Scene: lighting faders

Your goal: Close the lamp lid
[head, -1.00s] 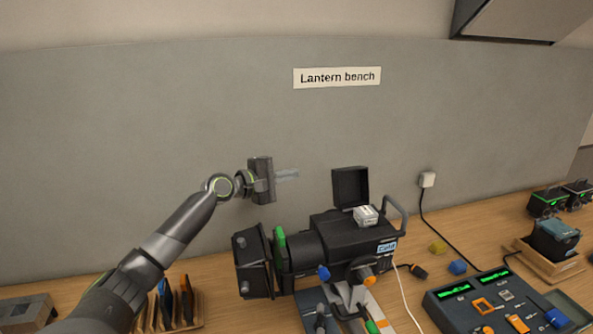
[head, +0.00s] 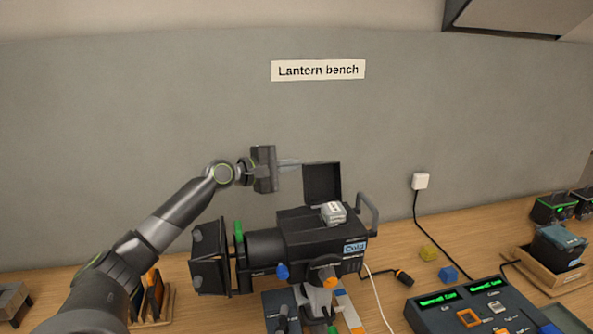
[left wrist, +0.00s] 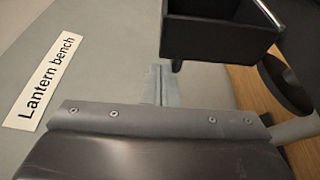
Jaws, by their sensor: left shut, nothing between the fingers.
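The black lamp (head: 285,242) stands on the bench in the head view, its barrel pointing left. Its lamp lid (head: 322,184) is open and stands upright on top. A light grey ribbed block (head: 333,212) shows at the lid's foot, on top of the housing. My left gripper (head: 297,165) is shut and empty, its fingertips just left of the lid's upper edge. My right gripper is not in view.
A dark handle (head: 372,212) rises at the lamp's right end. A control desk (head: 468,306) with green displays, yellow and blue blocks and a cable lie to the right. A grey wall with a "Lantern bench" sign (head: 318,69) stands behind.

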